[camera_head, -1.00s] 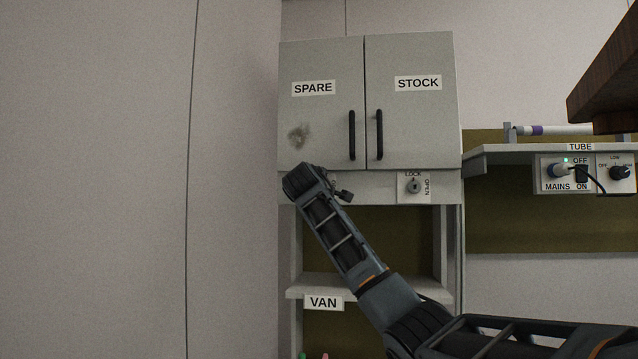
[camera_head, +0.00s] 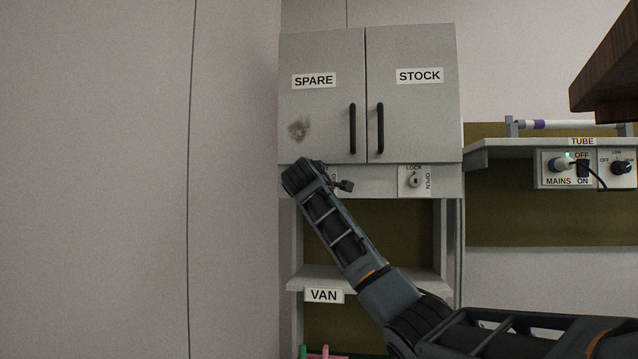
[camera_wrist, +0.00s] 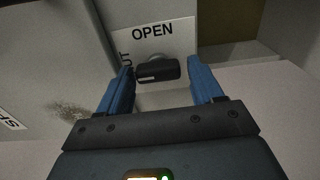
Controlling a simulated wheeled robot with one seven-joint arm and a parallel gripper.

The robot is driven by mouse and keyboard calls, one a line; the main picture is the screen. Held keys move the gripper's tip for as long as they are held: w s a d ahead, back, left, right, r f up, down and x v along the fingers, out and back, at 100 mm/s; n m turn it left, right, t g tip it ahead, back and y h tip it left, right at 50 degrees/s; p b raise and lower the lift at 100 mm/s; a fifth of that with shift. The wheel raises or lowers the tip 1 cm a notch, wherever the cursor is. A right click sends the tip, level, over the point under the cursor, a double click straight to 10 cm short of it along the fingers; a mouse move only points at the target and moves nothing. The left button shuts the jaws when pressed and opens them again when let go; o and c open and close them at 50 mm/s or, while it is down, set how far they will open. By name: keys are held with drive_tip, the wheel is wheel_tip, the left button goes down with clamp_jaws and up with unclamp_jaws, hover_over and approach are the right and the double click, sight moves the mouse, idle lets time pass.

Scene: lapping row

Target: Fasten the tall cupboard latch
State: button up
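The tall cupboard (camera_head: 412,120) has two grey doors marked SPARE and STOCK, both shut. A black latch handle (camera_wrist: 158,71) shows in the wrist view on a pale plate (camera_wrist: 153,38) reading OPEN, with part of another word ending in UT at its left. The handle lies about level across that picture, below OPEN. My gripper (camera_wrist: 164,76) is open, its blue fingers on either side of the handle with gaps visible; I cannot tell how deep the handle sits between them. In the head view my arm hides most of this plate and the gripper's fingers.
A round key lock (camera_head: 415,181) marked LOCK and OPEN is right of the latch. An open shelf marked VAN (camera_head: 323,295) is below. A plain wall (camera_head: 95,180) fills the left.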

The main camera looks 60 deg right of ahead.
drive_tip(key=shift+o, duration=0.8)
drive_tip(key=shift+s, duration=0.1)
drive_tip(key=b+v, duration=0.2)
drive_tip(key=v, duration=0.5)
drive_tip(key=shift+a, duration=0.35)
drive_tip(key=shift+s, duration=0.1)
